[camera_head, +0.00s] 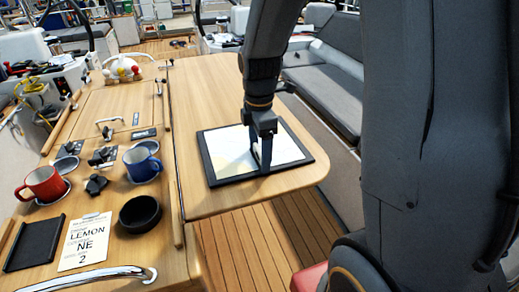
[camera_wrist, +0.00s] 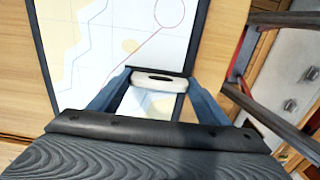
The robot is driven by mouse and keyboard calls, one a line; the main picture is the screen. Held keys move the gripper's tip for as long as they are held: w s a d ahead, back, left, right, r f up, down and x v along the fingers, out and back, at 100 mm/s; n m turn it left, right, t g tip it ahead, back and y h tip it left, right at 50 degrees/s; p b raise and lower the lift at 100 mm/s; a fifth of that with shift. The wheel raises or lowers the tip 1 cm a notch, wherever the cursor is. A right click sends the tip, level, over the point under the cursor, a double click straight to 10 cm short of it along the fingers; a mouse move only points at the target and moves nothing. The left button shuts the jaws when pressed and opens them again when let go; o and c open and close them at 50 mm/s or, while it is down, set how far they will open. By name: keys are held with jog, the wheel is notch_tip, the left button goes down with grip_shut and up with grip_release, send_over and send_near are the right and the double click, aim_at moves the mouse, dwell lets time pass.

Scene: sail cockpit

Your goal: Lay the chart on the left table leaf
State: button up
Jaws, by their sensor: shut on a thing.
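The chart (camera_head: 232,148) is a flat pale sheet with a black border. It is level over the right-hand wooden leaf (camera_head: 205,95), near its rounded front end; I cannot tell whether it rests on the wood or is slightly above it. In the wrist view the chart (camera_wrist: 110,40) shows a red circle and line on white and yellow areas. There my gripper (camera_wrist: 157,88) is shut on a pale grip piece (camera_wrist: 158,80) with a dark edge, on the chart. The leaf under the chart is hidden.
Left of the leaf, the table's middle part holds a red mug (camera_head: 42,183), a blue mug (camera_head: 142,164), a black bowl (camera_head: 140,213), a lemon card (camera_head: 84,241) and a black tray (camera_head: 34,243). A grey bench (camera_head: 325,95) lies to the right. The leaf's far half is bare.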

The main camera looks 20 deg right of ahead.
jog(key=o, duration=1.2)
jog(key=shift+o, duration=0.2)
notch_tip(320, 180, up, 13)
jog(key=b, duration=0.2)
jog(key=shift+b, duration=0.35)
jog(key=shift+s+f, duration=0.1)
